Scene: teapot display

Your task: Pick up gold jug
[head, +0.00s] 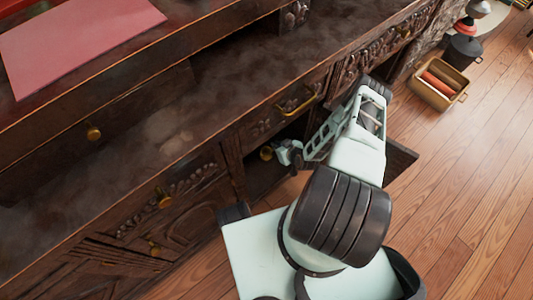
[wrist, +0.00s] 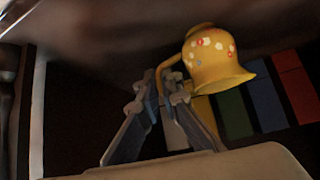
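The gold jug (wrist: 216,62), with small white and red flowers on its side, is at the upper right of the wrist view, its flared end toward the bottom of that picture. Its thin curved handle runs down between my two fingertips. My gripper (wrist: 161,88) is drawn nearly together and appears shut on this handle. In the head view my gripper (head: 287,152) is at the open front of a dark cabinet compartment. A small gold shape (head: 266,153) shows just left of it and appears to be part of the jug.
The dark carved cabinet (head: 160,140) fills the left, with brass knobs and a brass handle (head: 296,102) above the opening. An open door (head: 401,159) is beside my arm. Coloured upright blocks, perhaps books (wrist: 266,105), show behind the jug. The wooden floor (head: 470,180) at right is mostly free.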

